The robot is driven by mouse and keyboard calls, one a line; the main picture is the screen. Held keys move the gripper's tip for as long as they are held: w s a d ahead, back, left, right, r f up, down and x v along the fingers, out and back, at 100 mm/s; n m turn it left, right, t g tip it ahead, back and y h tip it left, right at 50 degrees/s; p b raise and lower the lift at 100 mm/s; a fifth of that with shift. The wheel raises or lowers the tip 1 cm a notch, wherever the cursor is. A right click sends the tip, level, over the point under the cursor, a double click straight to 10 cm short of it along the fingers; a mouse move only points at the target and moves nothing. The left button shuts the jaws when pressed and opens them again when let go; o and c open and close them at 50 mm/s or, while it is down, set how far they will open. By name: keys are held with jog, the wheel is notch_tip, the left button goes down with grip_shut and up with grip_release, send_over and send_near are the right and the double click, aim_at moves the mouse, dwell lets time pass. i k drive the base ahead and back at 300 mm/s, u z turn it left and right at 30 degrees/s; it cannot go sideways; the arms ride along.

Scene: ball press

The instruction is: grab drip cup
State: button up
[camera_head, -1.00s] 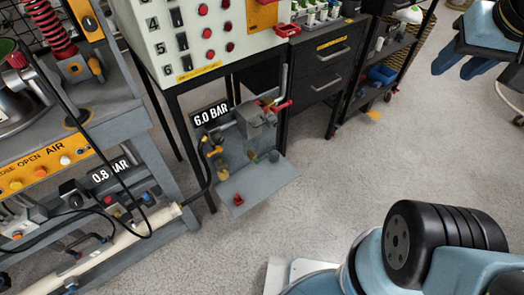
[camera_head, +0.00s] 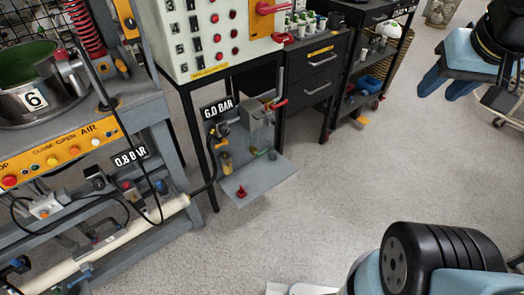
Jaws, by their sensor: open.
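A small dark grey-green cup (camera_head: 272,155), which looks like the drip cup, stands on the grey shelf (camera_head: 258,183) of the air unit under the 6.0 BAR sign. A red knob-like part (camera_head: 241,191) sits near the shelf's front edge. My gripper (camera_head: 440,92) is at the upper right, with its dark blue fingers pointing down and left. It is open and empty, over the floor and far to the right of the cup.
The press frame with a numbered pot (camera_head: 35,98) stands at the left. A white button panel (camera_head: 205,35) stands above the shelf. A black drawer cabinet (camera_head: 316,75) and a rack (camera_head: 365,85) are behind. Open floor (camera_head: 330,200) lies between the shelf and my arm.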

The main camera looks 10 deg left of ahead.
aim_at(273, 153)
jog(key=z, duration=0.2)
jog(key=i, duration=0.9)
jog(key=u, duration=0.1)
